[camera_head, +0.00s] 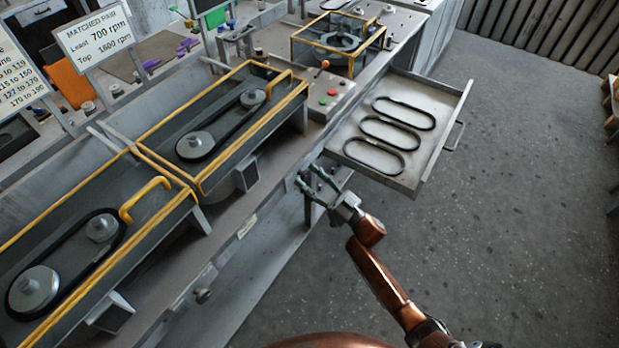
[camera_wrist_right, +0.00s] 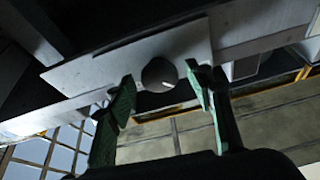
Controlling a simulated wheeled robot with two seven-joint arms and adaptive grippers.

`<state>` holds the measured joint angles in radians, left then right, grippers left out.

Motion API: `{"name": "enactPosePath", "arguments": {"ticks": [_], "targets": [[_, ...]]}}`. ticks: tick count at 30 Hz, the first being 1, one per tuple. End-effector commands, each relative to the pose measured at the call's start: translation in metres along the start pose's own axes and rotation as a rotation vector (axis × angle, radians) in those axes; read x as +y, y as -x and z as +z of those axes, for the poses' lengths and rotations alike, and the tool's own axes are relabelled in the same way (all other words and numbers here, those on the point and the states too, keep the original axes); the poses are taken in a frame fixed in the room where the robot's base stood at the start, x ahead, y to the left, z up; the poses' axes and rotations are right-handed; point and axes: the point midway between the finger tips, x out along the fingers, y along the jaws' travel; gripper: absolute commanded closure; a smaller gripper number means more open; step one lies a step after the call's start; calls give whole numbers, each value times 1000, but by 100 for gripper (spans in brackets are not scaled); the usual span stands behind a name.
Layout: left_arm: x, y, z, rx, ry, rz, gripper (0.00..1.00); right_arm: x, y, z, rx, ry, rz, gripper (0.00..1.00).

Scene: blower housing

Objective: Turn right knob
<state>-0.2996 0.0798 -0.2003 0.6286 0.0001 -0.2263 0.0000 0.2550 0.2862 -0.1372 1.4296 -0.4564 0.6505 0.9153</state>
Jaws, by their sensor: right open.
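A dark round knob (camera_wrist_right: 160,74) with a pale pointer line sits on a light panel (camera_wrist_right: 100,70) in the right wrist view. My right gripper (camera_wrist_right: 161,88) is open, with one green finger to each side of the knob in that picture. I cannot tell whether they touch it. In the head view my right gripper (camera_head: 309,179) is at the bench front, below the open drawer, and the knob there is hidden. Another knob (camera_head: 203,296) shows on the bench front farther left. My left gripper is not in view.
The open drawer (camera_head: 445,137) juts out on the right, close to my gripper, with several black belts. Two yellow-edged belt housings (camera_head: 190,178) line the bench. A control box (camera_head: 329,94) with a red-tipped lever stands behind. The floor (camera_head: 500,240) at right is clear.

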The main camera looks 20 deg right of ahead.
Motion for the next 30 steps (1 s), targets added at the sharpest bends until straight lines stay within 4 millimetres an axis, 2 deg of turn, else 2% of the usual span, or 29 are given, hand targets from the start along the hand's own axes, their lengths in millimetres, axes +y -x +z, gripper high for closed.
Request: {"name": "enactPosePath", "arguments": {"ticks": [7, 25, 30], "targets": [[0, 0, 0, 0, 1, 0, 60, 0, -1, 0, -1, 0, 0, 52], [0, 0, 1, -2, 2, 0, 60, 0, 0, 0, -1, 0, 1, 93], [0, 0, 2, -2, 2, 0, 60, 0, 0, 0, -1, 6, -1, 94]]}}
